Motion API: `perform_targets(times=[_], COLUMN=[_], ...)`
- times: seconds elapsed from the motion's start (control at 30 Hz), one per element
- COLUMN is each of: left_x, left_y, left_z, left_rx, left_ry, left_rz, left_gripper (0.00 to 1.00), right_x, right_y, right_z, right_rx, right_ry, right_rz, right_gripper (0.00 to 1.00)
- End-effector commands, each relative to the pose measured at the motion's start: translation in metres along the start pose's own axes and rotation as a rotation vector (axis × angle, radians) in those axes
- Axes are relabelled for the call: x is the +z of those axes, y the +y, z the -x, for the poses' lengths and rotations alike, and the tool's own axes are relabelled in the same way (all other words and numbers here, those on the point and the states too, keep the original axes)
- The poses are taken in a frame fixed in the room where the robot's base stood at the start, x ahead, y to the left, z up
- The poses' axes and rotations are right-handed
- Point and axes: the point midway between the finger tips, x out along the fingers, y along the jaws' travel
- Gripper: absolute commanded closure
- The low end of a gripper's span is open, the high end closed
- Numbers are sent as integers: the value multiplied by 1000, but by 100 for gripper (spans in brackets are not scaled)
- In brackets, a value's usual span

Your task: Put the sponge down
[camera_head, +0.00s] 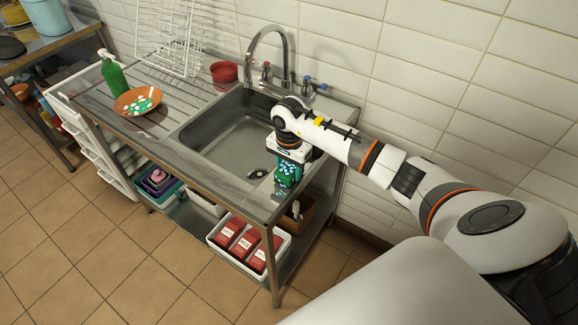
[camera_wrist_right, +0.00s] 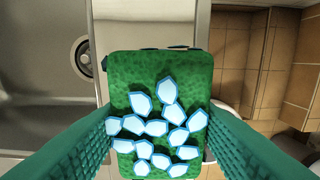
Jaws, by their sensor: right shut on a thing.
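A green sponge (camera_head: 288,172) with pale blue-white patches is in my right gripper (camera_head: 286,184), near the right front corner of the steel sink unit. In the right wrist view the sponge (camera_wrist_right: 160,75) fills the space between the two green fingers of the gripper (camera_wrist_right: 158,125), which is shut on it. Behind the sponge, that view shows the narrow strip of the sink unit's rim. I cannot tell how high the sponge is above the rim, or whether they touch. My left gripper is not in view.
The sink basin (camera_head: 228,134) lies left of the gripper, with a tap (camera_head: 268,38) behind. A tray of red packs (camera_head: 216,236) sits below.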

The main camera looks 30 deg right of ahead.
Motion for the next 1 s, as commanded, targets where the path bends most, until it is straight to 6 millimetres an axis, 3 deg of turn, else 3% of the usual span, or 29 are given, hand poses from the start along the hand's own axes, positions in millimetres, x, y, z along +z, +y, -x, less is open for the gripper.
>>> perform_targets(times=[0.37, 0.4, 0.53, 0.83, 1.0], left_x=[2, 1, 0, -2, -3], left_y=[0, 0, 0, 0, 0], left_z=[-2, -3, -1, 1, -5], left_rx=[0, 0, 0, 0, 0], left_ry=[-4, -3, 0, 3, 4], left_rz=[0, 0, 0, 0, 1], left_gripper=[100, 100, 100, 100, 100], right_x=[0, 0, 0, 0, 1], right_y=[0, 0, 0, 0, 1], right_z=[-9, -9, -8, -6, 9], right_rx=[1, 1, 1, 1, 6], right_ry=[-2, -2, -1, -1, -5], right_rz=[1, 1, 1, 1, 2], right_gripper=[70, 50, 30, 30, 30])
